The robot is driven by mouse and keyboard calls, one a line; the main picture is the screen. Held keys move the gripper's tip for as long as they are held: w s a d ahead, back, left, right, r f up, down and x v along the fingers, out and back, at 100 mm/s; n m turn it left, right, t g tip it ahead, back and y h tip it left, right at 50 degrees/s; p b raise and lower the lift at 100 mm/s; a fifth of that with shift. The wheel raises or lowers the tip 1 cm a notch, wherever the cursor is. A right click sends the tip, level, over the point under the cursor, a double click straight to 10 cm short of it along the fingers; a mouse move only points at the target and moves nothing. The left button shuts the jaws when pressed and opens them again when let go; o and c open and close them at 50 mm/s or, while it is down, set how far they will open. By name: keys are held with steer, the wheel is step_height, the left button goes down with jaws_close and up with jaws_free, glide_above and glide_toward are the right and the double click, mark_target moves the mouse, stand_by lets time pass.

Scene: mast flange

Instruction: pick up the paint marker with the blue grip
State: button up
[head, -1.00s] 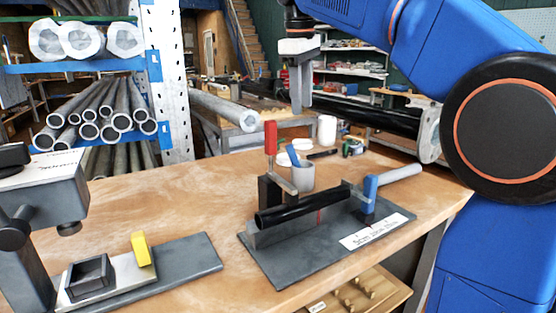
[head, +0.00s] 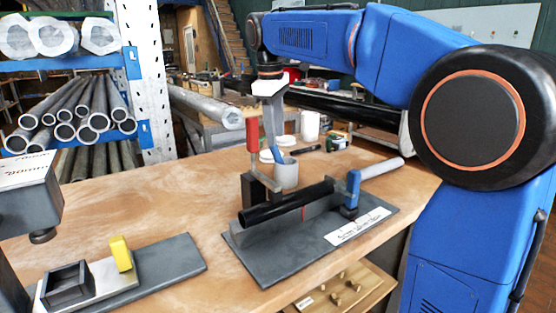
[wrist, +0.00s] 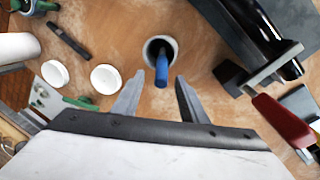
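The paint marker with the blue grip (wrist: 162,68) stands in a small grey cup (wrist: 152,43), its blue end sticking up out of the opening. In the head view the blue marker (head: 286,141) leans in the grey cup (head: 287,175) on the workbench. My gripper (wrist: 159,78) is open, with one finger on either side of the marker's blue end in the wrist picture. The fingers look apart from it, and their exact height above it is hard to judge. In the head view my gripper (head: 271,138) points down just above the cup, partly behind the red clamp handle.
A clamp with a red handle (head: 253,134) stands close in front of the cup, by a black tube (head: 285,207) on a grey fixture plate (head: 262,265). Two white lids (wrist: 105,78), a dark marker (wrist: 68,40) and a white container (head: 310,126) lie near the cup.

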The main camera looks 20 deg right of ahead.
mark_target(277, 149)
steer(key=shift+w+d+f, duration=0.1)
steer(key=shift+d+f, duration=0.1)
steer(key=shift+f, duration=1.3)
steer(key=shift+d+f, duration=0.15)
steer(key=shift+f, duration=1.3)
jaws_close()
